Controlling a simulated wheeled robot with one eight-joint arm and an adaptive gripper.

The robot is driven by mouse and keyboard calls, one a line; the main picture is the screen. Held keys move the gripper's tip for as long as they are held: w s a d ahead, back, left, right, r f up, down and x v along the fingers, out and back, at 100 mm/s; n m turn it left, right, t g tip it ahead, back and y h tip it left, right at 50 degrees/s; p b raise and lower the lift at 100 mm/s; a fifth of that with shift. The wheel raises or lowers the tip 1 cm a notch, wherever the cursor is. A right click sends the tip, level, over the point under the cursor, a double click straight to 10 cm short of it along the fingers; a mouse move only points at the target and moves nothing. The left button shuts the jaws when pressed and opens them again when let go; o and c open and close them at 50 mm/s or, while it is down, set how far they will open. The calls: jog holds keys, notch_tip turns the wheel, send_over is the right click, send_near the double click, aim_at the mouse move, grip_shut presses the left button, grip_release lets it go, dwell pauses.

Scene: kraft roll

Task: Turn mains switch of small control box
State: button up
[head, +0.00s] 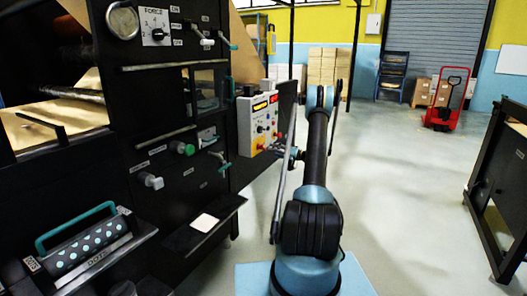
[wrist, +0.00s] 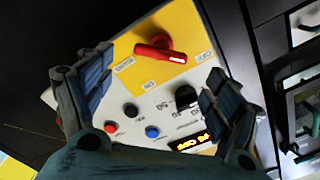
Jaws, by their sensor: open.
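The small control box (head: 260,122) is a pale box on the side of the black machine in the head view. It fills the middle of the wrist view (wrist: 155,105), where it appears turned over. The mains switch is a red rotary handle (wrist: 160,50) on a yellow panel (wrist: 180,72), with small labels around it. My gripper (wrist: 152,80) is open and empty, its two dark padded fingers in front of the box face. The red handle lies beyond the fingertips, between them and apart from them. In the head view my gripper (head: 290,152) is small beside the box's right side.
The box also carries red (wrist: 110,127), blue (wrist: 152,132) and black (wrist: 185,96) controls and a lit display (wrist: 193,142). The black machine (head: 110,150) with knobs and handles stands left. Open floor (head: 400,180) lies right, with a red pallet truck (head: 446,108) farther back.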

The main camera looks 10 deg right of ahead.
aim_at(263, 148)
jog(key=x, duration=0.8)
jog(key=c, duration=1.1)
